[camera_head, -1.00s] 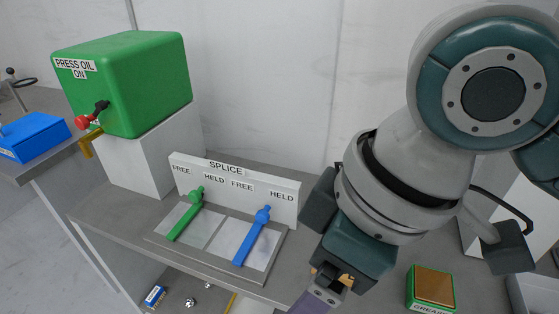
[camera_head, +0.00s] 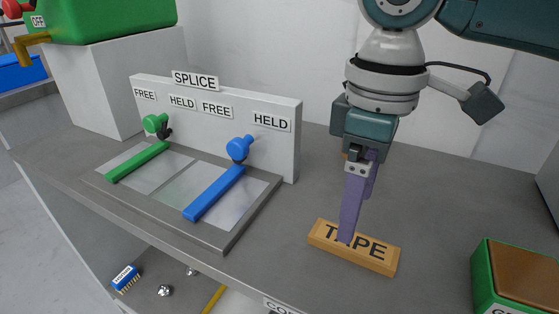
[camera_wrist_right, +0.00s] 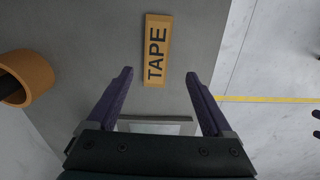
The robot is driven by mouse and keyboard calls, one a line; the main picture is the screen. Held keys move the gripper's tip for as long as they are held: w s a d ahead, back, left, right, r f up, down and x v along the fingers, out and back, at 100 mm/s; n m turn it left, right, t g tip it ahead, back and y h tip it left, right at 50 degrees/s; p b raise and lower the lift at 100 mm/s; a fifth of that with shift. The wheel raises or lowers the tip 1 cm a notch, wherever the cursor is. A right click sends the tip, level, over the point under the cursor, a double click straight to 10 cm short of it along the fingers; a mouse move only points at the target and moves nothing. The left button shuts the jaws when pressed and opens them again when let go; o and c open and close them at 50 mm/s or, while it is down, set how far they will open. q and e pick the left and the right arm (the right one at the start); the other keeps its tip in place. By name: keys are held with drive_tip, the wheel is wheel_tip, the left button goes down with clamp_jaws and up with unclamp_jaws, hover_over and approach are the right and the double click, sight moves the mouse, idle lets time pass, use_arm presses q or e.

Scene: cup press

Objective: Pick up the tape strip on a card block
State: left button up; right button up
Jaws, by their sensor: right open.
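The orange card block labelled TAPE (camera_head: 375,255) lies flat on the grey bench, right of the splice fixture. It also shows in the right wrist view (camera_wrist_right: 157,50), just beyond my fingertips and roughly centred between them. I cannot make out a separate tape strip on it. My right gripper (camera_head: 350,238) points down at the block, its purple fingers overlapping the block's left part in the head view. In the wrist view (camera_wrist_right: 158,77) the fingers are apart with nothing between them. Whether they touch the block is unclear. My left gripper is out of view.
The splice fixture (camera_head: 215,90) with its green lever (camera_head: 137,160) and blue lever (camera_head: 214,192) stands left of the block. A green box with a brown top (camera_head: 498,275) is at the right front. An orange ring-like object (camera_wrist_right: 25,78) shows in the wrist view.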

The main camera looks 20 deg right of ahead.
sight(353, 246)
drive_tip(key=f, duration=0.2)
drive_tip(key=f+b, duration=0.1)
drive_tip(key=f, duration=0.1)
drive_tip(key=f+b, duration=0.1)
drive_tip(key=f, duration=0.1)
drive_tip(key=shift+w+d+f, duration=0.1)
drive_tip(key=shift+d+f, duration=0.15)
drive_tip(key=shift+d, duration=0.05)
drive_tip(key=c, duration=0.4)
clamp_jaws()
